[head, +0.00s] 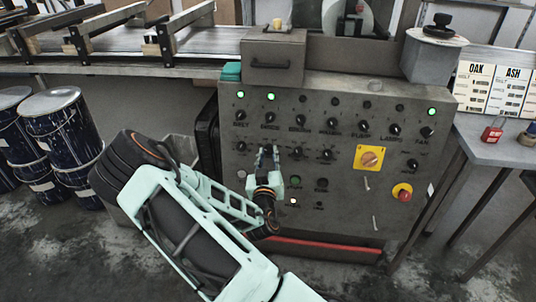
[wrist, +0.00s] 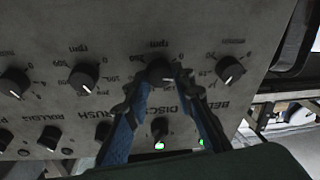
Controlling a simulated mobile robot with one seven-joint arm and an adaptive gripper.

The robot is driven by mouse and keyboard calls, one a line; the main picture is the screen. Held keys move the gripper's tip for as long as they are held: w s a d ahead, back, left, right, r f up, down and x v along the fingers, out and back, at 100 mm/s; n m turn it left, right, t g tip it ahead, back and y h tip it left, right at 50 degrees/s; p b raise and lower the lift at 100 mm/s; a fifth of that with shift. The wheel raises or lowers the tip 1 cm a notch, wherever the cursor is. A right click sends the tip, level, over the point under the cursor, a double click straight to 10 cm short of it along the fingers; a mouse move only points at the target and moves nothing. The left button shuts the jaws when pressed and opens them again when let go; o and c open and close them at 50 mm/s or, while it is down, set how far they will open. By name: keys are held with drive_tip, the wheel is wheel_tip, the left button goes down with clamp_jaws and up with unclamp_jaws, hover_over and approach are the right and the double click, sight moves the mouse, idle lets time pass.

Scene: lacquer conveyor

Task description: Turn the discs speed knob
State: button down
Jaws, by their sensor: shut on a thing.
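The discs speed knob (wrist: 160,70) is a black round knob on the grey panel, below the word DISCS, which appears upside down in the wrist view. It has a dial scale and "rpm" printed by it. My gripper (wrist: 163,80) has its two fingers closed on this knob, one on each side. The fingers partly cover its lower edge and dial. In the head view my gripper (head: 267,151) reaches up to the panel's second knob row, and its fingers hide the knob there. The discs switch (wrist: 160,129) is a separate black knob between the fingers, with a lit green lamp by it.
Similar knobs stand close on both sides, one at left (wrist: 84,77) and one at right (wrist: 229,69). The control panel (head: 340,125) also carries a yellow-plated rotary switch (head: 369,159) and a red stop button (head: 404,195). Blue drums (head: 56,120) stand at the left.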

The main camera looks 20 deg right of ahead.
drive_tip(key=n+y+p, duration=0.1)
drive_tip(key=n, duration=0.5)
drive_tip(key=shift+d+r+p, duration=0.1)
drive_tip(key=shift+r+p, duration=0.05)
drive_tip(key=shift+p, duration=0.2)
drive_tip(key=shift+n+g+y+p, duration=0.45)
drive_tip(key=shift+n+p, duration=0.2)
drive_tip(key=shift+n, duration=1.15)
drive_tip(key=c, duration=1.6)
unclamp_jaws()
drive_tip(key=shift+s, duration=0.1)
drive_tip(key=v, duration=0.7)
drive_tip(key=shift+s, duration=0.25)
